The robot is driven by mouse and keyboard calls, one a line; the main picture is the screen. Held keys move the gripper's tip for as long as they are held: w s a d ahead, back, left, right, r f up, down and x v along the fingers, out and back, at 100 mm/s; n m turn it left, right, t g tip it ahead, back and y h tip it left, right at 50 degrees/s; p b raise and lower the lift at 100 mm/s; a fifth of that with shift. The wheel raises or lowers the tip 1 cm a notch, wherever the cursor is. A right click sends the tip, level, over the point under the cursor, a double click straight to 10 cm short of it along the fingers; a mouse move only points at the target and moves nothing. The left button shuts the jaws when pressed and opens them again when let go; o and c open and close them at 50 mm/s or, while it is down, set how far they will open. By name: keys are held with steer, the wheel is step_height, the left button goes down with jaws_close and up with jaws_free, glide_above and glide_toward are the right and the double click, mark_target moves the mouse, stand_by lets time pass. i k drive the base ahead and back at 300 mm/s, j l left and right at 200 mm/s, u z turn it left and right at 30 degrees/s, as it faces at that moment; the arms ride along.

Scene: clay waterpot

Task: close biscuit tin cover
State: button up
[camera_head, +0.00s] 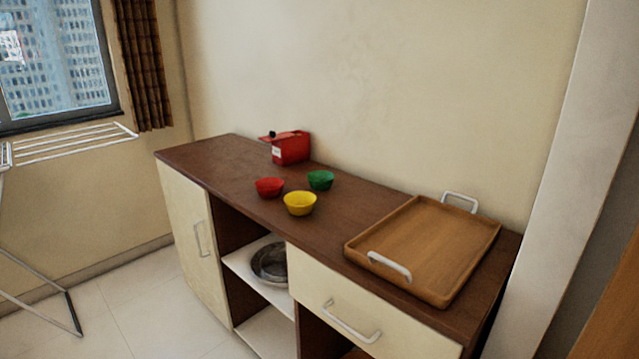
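A small red box-shaped tin (291,149) stands at the back of the brown counter, close to the wall. It has a pale label on its left face. A red flap with a dark knob-like spot (271,135) sticks out to the left at its top; it may be the cover, but it is too small to tell how far open it is. No biscuit tin shows more clearly elsewhere. My gripper is not in view.
Red (269,187), yellow (299,203) and green (320,180) bowls stand in front of the tin on the counter (215,158). A wooden tray (436,240) with white handles fills the right end. A metal bowl (270,262) sits on the shelf below. A drying rack (70,142) stands left.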

mark_target(273, 137)
steer(key=i+j, duration=0.35)
steer(key=i, duration=0.15)
steer(key=i+j, duration=0.35)
steer(key=i+j+u, duration=0.1)
steer(key=i+j, duration=0.2)
steer(key=i, duration=0.3)
steer(key=i+j, duration=0.35)
steer(key=i, duration=0.15)
